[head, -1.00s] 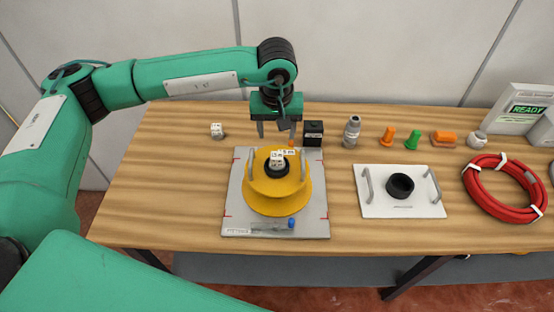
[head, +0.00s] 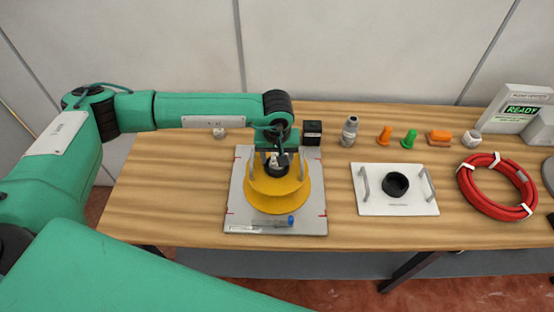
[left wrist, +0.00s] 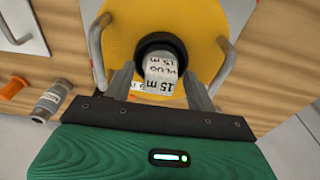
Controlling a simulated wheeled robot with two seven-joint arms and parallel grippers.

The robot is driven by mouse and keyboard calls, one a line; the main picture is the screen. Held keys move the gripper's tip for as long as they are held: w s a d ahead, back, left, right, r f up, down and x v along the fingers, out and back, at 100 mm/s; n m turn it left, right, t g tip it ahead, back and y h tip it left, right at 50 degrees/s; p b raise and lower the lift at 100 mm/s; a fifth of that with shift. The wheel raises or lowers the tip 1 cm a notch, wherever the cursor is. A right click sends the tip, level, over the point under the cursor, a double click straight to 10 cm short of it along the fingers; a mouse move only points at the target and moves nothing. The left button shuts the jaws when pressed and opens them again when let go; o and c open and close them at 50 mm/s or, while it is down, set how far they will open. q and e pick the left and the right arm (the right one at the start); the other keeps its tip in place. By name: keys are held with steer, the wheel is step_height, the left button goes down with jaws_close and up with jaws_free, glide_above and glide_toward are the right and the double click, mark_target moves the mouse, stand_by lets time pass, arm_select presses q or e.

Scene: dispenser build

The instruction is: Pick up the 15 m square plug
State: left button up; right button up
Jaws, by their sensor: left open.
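The white square plug (left wrist: 162,72), marked "PLUG 15 m", sits in the black hub at the centre of the yellow spool (head: 262,200). It also shows in the head view (head: 274,160), partly hidden by my gripper. My left gripper (head: 276,152) is over the hub. In the left wrist view its two fingers (left wrist: 160,84) are apart, one at each side of the plug; I cannot tell whether they touch it. My right gripper is not in view.
The spool stands on a grey plate (head: 238,213) between upright handles (left wrist: 97,50). A black box (head: 312,133) is close behind, right of my gripper. A white plate (head: 372,206) and a red coil (head: 467,190) lie right.

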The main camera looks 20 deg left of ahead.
arm_select(q)
steer(key=c, duration=1.1)
steer(key=shift+c, duration=0.4)
steer(key=shift+r, duration=0.15)
